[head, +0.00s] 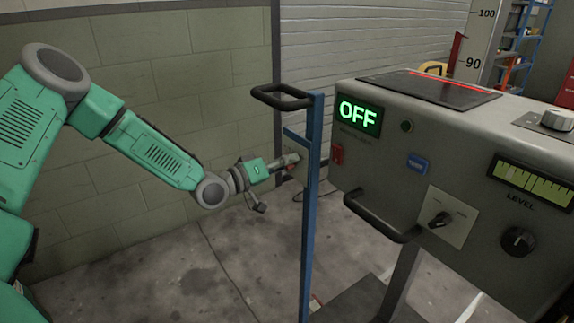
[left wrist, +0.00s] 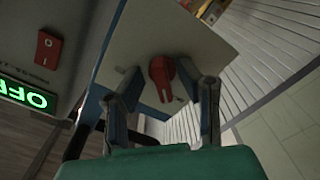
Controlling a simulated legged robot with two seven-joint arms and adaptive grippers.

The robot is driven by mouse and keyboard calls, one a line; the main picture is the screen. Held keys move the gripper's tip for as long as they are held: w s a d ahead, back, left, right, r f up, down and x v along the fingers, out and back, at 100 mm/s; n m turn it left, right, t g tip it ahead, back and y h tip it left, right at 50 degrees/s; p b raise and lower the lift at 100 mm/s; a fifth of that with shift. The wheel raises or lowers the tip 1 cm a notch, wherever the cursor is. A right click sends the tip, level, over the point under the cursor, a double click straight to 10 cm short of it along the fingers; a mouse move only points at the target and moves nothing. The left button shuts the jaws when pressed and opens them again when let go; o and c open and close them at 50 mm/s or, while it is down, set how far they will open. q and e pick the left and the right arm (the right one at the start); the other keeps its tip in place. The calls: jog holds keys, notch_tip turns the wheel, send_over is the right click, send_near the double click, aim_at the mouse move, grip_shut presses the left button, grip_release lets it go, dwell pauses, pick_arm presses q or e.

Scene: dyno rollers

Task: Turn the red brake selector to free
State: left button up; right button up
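The red brake selector (left wrist: 162,76) is a red knob on a pale grey plate (left wrist: 185,35) in the left wrist view. Its narrow end points toward the bottom of that view. My left gripper (left wrist: 169,84) is open, with one finger on each side of the selector and visible gaps to it. I cannot tell how deep the fingertips reach. In the head view my left gripper (head: 291,160) is at the plate behind the blue post (head: 311,200). Only a bit of red shows there, and the markings around the selector are not readable. My right gripper is not in view.
A grey console (head: 465,130) stands at the right, with a green OFF display (head: 358,114), a red switch (head: 338,154), knobs and a black handle (head: 380,218). Another black handle (head: 282,97) tops the blue post. Open floor lies left of the post.

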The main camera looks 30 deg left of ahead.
pick_arm(q)
jog(key=shift+d, duration=0.1)
jog(key=shift+a+f, duration=0.15)
jog(key=shift+a, duration=0.35)
grip_shut()
jog(key=shift+d, duration=0.1)
